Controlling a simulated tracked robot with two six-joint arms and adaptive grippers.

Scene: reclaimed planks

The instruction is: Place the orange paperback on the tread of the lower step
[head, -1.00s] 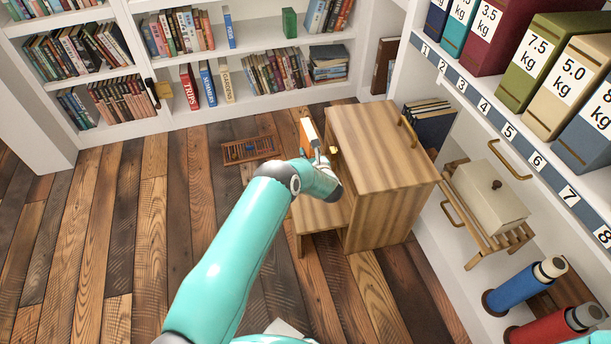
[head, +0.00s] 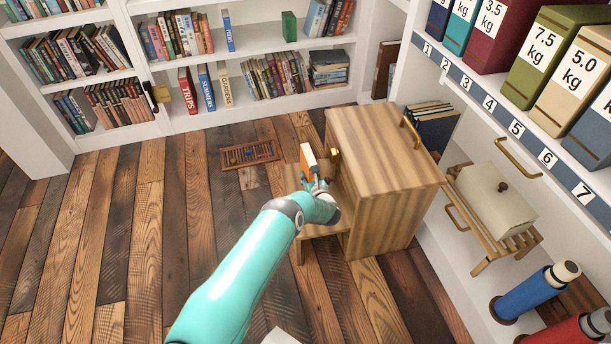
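The orange paperback (head: 307,162), with pale page edges, stands roughly upright in my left gripper (head: 316,184). The gripper is shut on its lower part. The wooden step unit (head: 385,150) has a tall block and a lower step (head: 291,180) on its left side. The paperback shows over the lower step's tread, close to the tall block's left face. My gripper and forearm hide much of the tread. I cannot tell whether the book touches it. My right gripper is not in view.
A wooden rack or abacus-like frame (head: 249,154) lies on the plank floor behind the step. White bookshelves (head: 140,130) line the back. On the right are a shelf with weight-labelled boxes (head: 545,60), a cream lidded box (head: 495,198) and a blue flask (head: 535,290). The floor at left is clear.

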